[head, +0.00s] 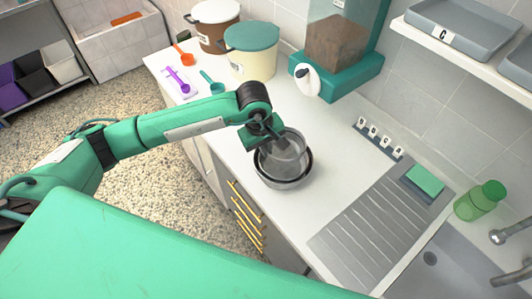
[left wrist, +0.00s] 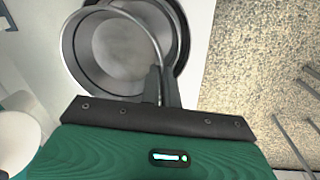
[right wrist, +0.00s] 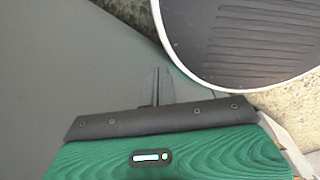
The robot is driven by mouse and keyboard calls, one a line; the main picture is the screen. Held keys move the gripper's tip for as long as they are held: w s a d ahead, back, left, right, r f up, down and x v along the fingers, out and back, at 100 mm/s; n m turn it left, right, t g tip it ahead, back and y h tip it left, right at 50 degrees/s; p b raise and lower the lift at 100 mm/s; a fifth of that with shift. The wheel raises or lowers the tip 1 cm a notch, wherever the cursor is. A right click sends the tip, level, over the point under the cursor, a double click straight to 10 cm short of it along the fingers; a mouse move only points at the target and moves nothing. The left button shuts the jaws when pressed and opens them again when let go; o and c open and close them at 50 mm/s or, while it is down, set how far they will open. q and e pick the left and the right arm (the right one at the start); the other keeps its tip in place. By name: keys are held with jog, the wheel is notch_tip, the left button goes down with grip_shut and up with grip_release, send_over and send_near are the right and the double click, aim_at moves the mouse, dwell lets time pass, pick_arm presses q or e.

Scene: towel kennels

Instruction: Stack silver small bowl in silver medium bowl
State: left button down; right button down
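The silver small bowl (head: 283,152) is held by its rim in my left gripper (head: 264,140). In the left wrist view the small bowl (left wrist: 115,62) fills the upper left, and its rim runs between the nearly closed fingers (left wrist: 162,85). The silver medium bowl (head: 297,183) stands on the counter under the small bowl, its dark rim showing around it. Its edge also shows behind the held bowl in the left wrist view (left wrist: 184,38). I cannot tell whether the bowls touch. My right gripper (right wrist: 157,85) is shut and empty, away from the bowls.
The white counter (head: 335,160) has free room right of the bowls, before a grooved drainboard (head: 365,235) and sink. A green scoop (head: 212,84), purple scoop (head: 178,80) and lidded canisters (head: 252,52) stand farther back. A teal food dispenser (head: 340,60) is by the wall.

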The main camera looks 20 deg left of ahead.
pick_arm(q)
notch_tip(320, 180, down, 4)
jog(key=shift+f+p, duration=0.25)
jog(key=shift+p, duration=0.6)
jog(key=shift+f, duration=0.25)
jog(key=shift+f+b, duration=0.3)
jog(key=shift+b, duration=0.2)
jog(key=shift+f+b, duration=0.3)
jog(key=shift+b, duration=0.2)
jog(key=c, duration=1.6)
grip_release()
jog(key=shift+c, duration=0.2)
pick_arm(e)
jog(key=shift+s, duration=0.4)
jog(key=shift+a, duration=0.1)
pick_arm(q)
jog(key=shift+r, duration=0.1)
